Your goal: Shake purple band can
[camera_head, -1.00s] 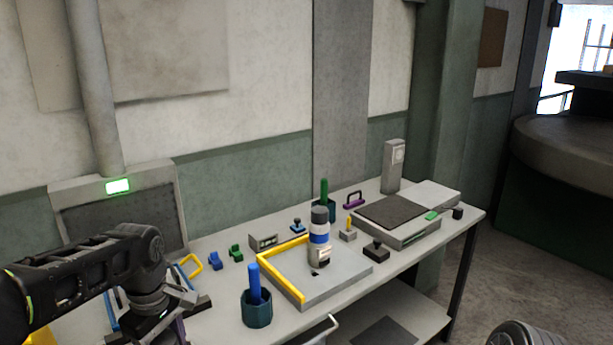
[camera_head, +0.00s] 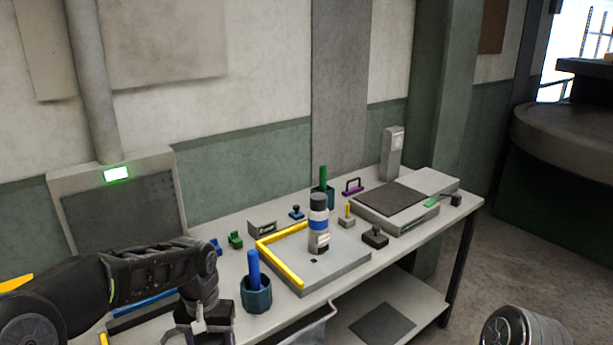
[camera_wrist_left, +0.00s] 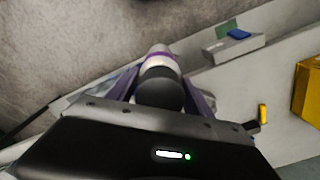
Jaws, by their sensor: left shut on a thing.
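The purple band can (camera_wrist_left: 161,66) shows in the left wrist view, with a dark cap, a pale body and a purple band. My left gripper (camera_wrist_left: 160,85) is shut on it, one finger on each side. In the head view my left gripper (camera_head: 200,330) is at the bottom edge, in front of the table, and the can in it is hidden or out of frame. A blue band can (camera_head: 318,222) with a dark cap stands upright on the grey plate with the yellow corner rail.
A teal cup (camera_head: 257,295) with a blue stick stands just right of my left gripper. The yellow corner rail (camera_head: 283,266) and a black-knobbed stamp (camera_head: 375,238) are farther right. A grey press-like box (camera_head: 392,206) sits at the table's right end.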

